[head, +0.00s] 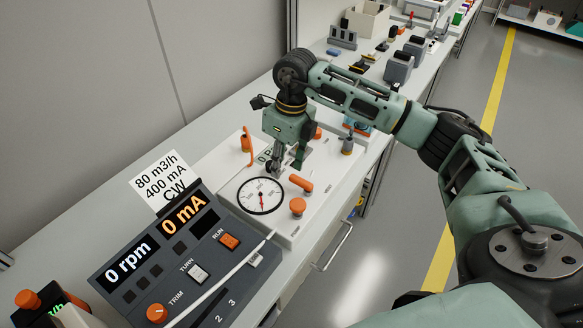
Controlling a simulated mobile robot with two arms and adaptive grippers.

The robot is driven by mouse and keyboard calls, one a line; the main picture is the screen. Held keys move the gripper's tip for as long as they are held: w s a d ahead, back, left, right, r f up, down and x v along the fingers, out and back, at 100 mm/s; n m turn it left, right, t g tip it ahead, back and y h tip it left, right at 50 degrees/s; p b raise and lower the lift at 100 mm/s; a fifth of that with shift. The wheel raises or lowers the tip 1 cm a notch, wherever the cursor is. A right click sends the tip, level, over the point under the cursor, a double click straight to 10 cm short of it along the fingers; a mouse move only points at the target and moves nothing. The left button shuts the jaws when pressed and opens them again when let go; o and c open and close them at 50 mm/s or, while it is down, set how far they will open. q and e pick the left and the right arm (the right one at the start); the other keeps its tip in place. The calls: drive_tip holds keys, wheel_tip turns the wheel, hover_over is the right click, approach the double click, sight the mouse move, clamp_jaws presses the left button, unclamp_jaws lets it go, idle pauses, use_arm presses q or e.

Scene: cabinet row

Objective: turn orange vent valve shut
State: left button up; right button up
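A white panel (228,174) with a round dial gauge (260,196) stands on the bench. Several orange parts are on it: an upright lever (247,146) left of my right gripper, a lying handle (302,183) right of the gauge, a round knob (298,207) nearer me, and a part (317,133) behind the gripper. My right gripper (285,167) points down over the panel, just behind the gauge. Its fingers look apart, with nothing seen between them. It hides part of the panel and its lettering. My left gripper is out of view.
A dark control console (168,262) with displays reading 0 rpm and 0 mA stands nearer me. A note card (163,180) reads 80 m3/h, 400 mA, CW. A pale rod (232,270) crosses the console. Grey bins (398,67) stand farther along the bench. Open floor lies right.

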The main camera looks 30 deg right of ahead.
sight(297, 177)
drive_tip(key=d, duration=0.1)
drive_tip(key=d+h, duration=0.1)
drive_tip(key=d, duration=0.2)
drive_tip(key=shift+r, duration=0.4)
wheel_tip(297, 177, down, 6)
drive_tip(key=shift+s+p, duration=0.15)
drive_tip(key=shift+p, duration=0.45)
drive_tip(key=shift+f, duration=0.75)
drive_tip(key=shift+c, duration=0.5)
clamp_jaws()
